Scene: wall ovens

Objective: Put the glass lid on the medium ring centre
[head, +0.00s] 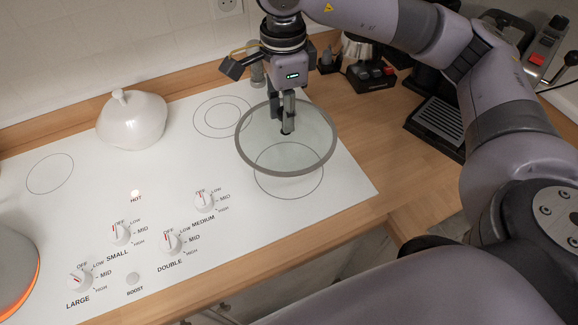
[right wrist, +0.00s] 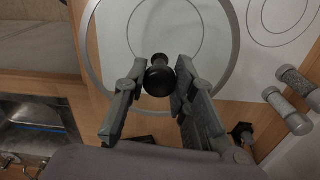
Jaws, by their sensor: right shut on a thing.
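The glass lid (head: 262,153) is a clear disc with a grey rim. My right gripper (head: 287,124) is shut on its black knob (right wrist: 159,79) and holds the lid above the hob, near level. In the head view the lid overlaps the far part of the medium ring (head: 289,198), the front right circle on the white hob. The ring's near edge shows outside the lid and its far part shows through the glass. The lid looks offset toward the back left of the ring. The lid's rim also shows in the right wrist view (right wrist: 236,45). My left gripper is not in view.
A white lidded pot (head: 133,122) stands at the back left of the hob (head: 95,195). The double ring (head: 222,117) at the back is bare. Knobs line the front. A coffee machine (head: 438,122) and other appliances stand on the wooden counter at right. A pan's edge shows far left.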

